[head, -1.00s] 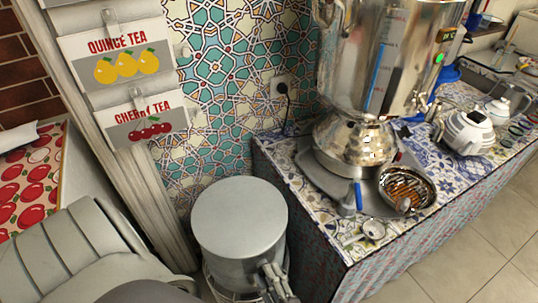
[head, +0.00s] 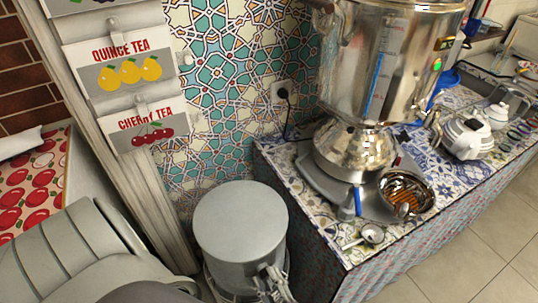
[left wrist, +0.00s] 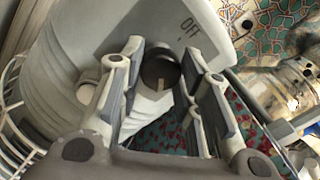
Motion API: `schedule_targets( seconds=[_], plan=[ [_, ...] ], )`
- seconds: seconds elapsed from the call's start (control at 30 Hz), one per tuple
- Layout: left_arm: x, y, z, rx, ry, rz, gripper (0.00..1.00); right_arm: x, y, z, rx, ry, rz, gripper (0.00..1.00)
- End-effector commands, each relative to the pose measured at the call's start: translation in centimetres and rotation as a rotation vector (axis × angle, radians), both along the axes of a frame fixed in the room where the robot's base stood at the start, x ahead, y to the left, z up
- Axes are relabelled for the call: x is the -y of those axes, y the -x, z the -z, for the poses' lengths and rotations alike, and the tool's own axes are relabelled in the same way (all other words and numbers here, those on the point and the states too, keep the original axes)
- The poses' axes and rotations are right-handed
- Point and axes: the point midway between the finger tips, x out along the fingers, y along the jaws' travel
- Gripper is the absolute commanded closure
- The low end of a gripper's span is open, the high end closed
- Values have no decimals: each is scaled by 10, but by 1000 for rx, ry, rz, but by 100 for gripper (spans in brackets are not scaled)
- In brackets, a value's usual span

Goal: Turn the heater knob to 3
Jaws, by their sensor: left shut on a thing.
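The heater knob (left wrist: 158,70) is a dark round dial on a pale grey heater body (left wrist: 100,30) in the left wrist view. The word OFF is printed on the body to its upper right. My left gripper (left wrist: 163,75) has one finger on each side of the knob and is shut on it. A pale mark shows on the knob's face, but I cannot tell which setting it points to. In the head view my left gripper (head: 272,284) is low in the middle, and the knob is hidden there. My right gripper is not in view.
A patterned table (head: 335,235) stands to the right, bearing a metal samovar (head: 375,70), a bowl (head: 428,190), a small ladle (head: 372,235) and a white teapot (head: 465,138). A white wire rack (left wrist: 12,125) is at the left of the wrist view. A tiled wall is behind.

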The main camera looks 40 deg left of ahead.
Motion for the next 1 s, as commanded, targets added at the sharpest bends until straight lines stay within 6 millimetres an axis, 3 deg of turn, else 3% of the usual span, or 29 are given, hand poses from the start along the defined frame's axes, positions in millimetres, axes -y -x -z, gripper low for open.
schedule_targets(
  seconds=[0.1, 0.13, 0.3, 0.73, 1.0],
  plan=[
    [0, -1, 0, -1, 0, 3, 92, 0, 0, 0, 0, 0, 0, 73],
    [0, -1, 0, -1, 0, 2, 66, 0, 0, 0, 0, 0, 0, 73],
    [0, -1, 0, -1, 0, 2, 45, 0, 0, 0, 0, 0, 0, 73],
    [0, 0, -3, -1, 0, 1, 45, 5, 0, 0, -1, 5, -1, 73],
    [-1, 1, -27, 2, 1, 1, 45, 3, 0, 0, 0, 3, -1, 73]
  ],
)
